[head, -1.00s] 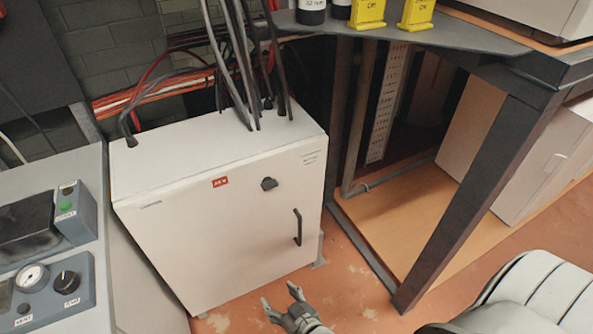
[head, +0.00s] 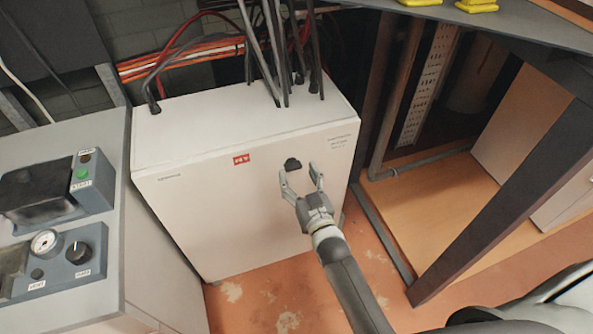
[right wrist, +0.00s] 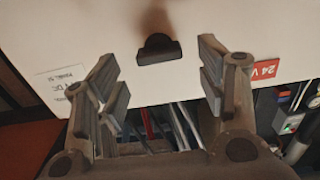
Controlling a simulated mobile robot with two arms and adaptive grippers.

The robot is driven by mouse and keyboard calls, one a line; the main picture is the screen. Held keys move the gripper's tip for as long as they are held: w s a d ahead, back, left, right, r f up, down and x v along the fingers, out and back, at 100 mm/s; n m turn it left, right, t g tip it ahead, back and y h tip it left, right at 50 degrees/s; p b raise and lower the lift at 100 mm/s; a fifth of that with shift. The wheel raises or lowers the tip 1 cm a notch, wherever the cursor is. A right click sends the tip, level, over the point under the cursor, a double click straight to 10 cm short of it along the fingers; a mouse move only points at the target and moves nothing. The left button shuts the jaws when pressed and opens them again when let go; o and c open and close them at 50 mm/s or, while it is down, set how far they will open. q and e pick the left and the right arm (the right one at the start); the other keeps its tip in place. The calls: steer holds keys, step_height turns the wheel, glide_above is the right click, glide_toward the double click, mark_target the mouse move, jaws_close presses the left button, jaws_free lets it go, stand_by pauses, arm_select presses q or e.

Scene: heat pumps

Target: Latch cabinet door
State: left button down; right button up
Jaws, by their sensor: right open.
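The white cabinet (head: 215,200) stands in the middle of the head view, and its front door (head: 225,235) looks closed. A small black latch knob (head: 292,164) sits high on the door. My right gripper (head: 302,172) is open, with its fingertips just below the knob in the head view. In the right wrist view the latch knob (right wrist: 159,49) lies between and beyond the two open fingers (right wrist: 170,75), and nothing is held. Contact with the knob does not show. The black door handle is hidden behind my right gripper and arm. My left gripper is not in view.
Black cables (head: 275,65) enter the cabinet top. A grey control console (head: 65,215) stands close at the left. A dark-framed table (head: 500,190) with a slanting leg stands at the right. Orange floor (head: 260,300) is free in front of the cabinet.

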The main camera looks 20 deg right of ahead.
steer(key=shift+w, duration=1.1)
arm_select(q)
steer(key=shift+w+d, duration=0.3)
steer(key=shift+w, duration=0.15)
arm_select(e)
steer(key=shift+c, duration=0.7)
steer(key=c, duration=0.9)
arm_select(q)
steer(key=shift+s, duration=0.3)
